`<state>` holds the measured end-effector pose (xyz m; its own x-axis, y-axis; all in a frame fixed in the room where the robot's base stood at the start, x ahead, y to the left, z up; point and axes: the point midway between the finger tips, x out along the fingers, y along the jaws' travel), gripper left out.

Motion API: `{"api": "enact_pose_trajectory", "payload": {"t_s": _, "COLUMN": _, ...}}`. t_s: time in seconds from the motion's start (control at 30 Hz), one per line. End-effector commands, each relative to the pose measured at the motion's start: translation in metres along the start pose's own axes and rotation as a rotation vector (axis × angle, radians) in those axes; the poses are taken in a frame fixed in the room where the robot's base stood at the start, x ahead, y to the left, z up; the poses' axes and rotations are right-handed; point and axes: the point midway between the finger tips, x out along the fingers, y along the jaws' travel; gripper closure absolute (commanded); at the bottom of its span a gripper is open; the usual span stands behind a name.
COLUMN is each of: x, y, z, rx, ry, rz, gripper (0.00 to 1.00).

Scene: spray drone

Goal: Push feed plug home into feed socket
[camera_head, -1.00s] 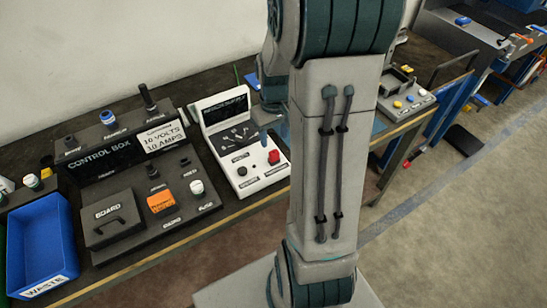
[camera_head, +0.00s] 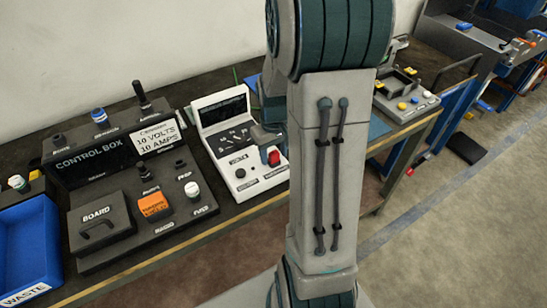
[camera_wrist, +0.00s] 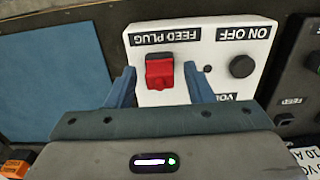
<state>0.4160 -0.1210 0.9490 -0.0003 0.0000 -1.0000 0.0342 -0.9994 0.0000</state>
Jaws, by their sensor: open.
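The red feed plug (camera_wrist: 160,72) sits on the white meter unit (camera_wrist: 222,42), beside its "FEED PLUG" label; it also shows in the head view (camera_head: 274,158). My gripper (camera_wrist: 160,80) is open, with one blue finger on each side of the red plug and gaps between. In the head view my gripper (camera_head: 266,134) is just above the plug, partly hidden by my arm. The control box (camera_head: 85,190) has a small dark fitting by a "FEED" label (camera_head: 184,176), probably the feed socket; that label also shows at the right of the wrist view (camera_wrist: 291,101).
An orange block (camera_head: 154,206), a white knob (camera_head: 192,190) and a board cover (camera_head: 98,224) are on the control box. A blue waste bin (camera_head: 28,245) stands at left. A blue mat (camera_wrist: 55,75) lies beside the meter unit.

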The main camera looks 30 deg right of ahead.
Motion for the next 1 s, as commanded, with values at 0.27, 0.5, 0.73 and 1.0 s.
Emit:
{"api": "enact_pose_trajectory", "payload": {"t_s": 0.27, "x": 0.0001, "y": 0.0001, "z": -0.0001, "rx": 0.000, "ry": 0.001, "rz": 0.000, "gripper": 0.53}}
{"api": "enact_pose_trajectory", "payload": {"t_s": 0.5, "x": -0.0001, "y": 0.0001, "z": -0.0001, "rx": 0.000, "ry": 0.000, "rz": 0.000, "gripper": 0.53}}
{"api": "enact_pose_trajectory", "payload": {"t_s": 0.73, "x": 0.0004, "y": 0.0000, "z": -0.0001, "rx": 0.000, "ry": 0.001, "rz": 0.000, "gripper": 0.53}}
{"api": "enact_pose_trajectory", "payload": {"t_s": 1.0, "x": -0.0001, "y": 0.0000, "z": -0.0001, "rx": 0.000, "ry": 0.000, "rz": 0.000, "gripper": 0.81}}
